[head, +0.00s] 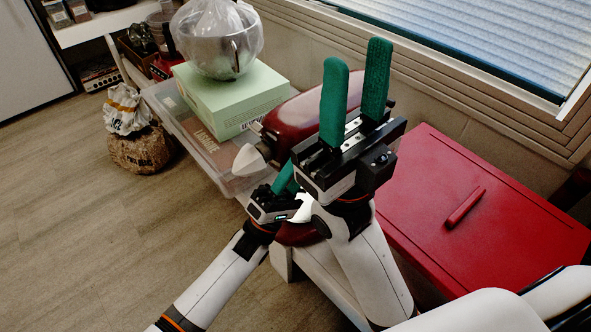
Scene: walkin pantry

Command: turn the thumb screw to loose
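A dark red appliance that looks like a stand mixer (296,112) stands on the low bench, partly behind my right gripper. A small grey knob-like part (257,128) shows at its left end; I cannot tell whether it is the thumb screw. A pale cone-shaped part (248,160) sits just below it. My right gripper (357,56) is in front of the appliance, its two green fingers pointing up, apart and empty. My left gripper (287,177) is low beside the appliance, behind my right wrist. One green finger shows; its fingertips and whatever lies between them are hidden.
A pale green box (228,98) carries a steel bowl (222,56) covered in clear plastic. A clear bin (190,132) is beneath. A red chest (480,200) stands at right below the window. Sacks (137,148) sit on the floor at left. The floor at lower left is clear.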

